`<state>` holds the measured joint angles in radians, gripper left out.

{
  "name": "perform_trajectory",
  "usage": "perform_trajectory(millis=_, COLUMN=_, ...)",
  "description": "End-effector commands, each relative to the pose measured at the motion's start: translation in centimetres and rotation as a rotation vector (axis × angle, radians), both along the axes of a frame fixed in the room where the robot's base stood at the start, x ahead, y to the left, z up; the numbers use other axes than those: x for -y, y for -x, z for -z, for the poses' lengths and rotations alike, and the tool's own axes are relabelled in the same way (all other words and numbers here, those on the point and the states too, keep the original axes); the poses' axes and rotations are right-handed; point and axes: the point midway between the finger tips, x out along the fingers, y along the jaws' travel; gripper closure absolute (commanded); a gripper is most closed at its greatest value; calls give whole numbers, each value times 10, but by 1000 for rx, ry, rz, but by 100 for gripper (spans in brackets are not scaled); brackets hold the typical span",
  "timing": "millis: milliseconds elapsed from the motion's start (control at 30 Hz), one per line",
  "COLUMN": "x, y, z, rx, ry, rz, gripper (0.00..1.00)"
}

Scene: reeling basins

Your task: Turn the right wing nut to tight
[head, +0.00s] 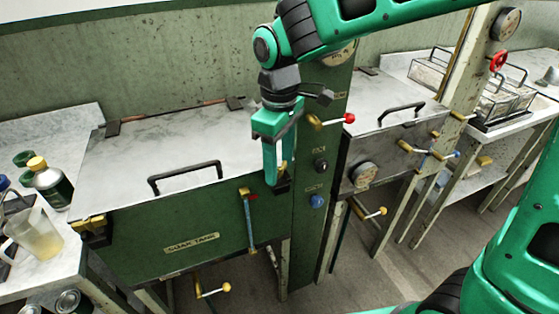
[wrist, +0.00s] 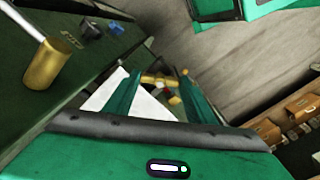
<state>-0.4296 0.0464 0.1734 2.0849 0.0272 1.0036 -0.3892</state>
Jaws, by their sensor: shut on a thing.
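The soak tank is a green box (head: 170,250) with a grey marbled lid (head: 170,160) lying closed on it. My gripper (head: 278,178) reaches down at the tank's front right corner, fingers pointing downward. It is shut on the right wing nut, whose brass shows between the fingertips in the wrist view (wrist: 158,79). In the head view the fingers hide most of that nut, with a dark clamp part just below. The left wing nut (head: 92,226) is brass, on a dark clamp at the tank's front left corner, apart from my gripper. The right nut's tightness cannot be told.
A black handle (head: 185,177) rises from the lid's front. A green post (head: 316,235) with black and blue knobs stands close right of my gripper. A red-tipped brass valve (head: 332,120) sticks out above. Bottles and a jug (head: 35,236) stand at left.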

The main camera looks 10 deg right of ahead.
Motion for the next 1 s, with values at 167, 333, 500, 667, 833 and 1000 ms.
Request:
perform_trajectory(millis=167, x=-1, y=-5, z=-3, rx=13, ry=-7, rz=171, gripper=72)
perform_trajectory(millis=333, x=0, y=-5, z=-3, rx=12, ry=-8, rz=329, gripper=73)
perform_trajectory(millis=500, x=-1, y=-5, z=-3, rx=12, ry=-8, rz=468, gripper=72)
perform_trajectory(millis=667, x=0, y=-5, z=-3, rx=12, ry=-7, rz=574, gripper=72)
perform_trajectory(millis=833, x=0, y=-5, z=-3, rx=11, ry=-7, rz=651, gripper=72)
perform_trajectory(millis=1000, x=0, y=-5, z=-2, rx=11, ry=-7, rz=694, gripper=72)
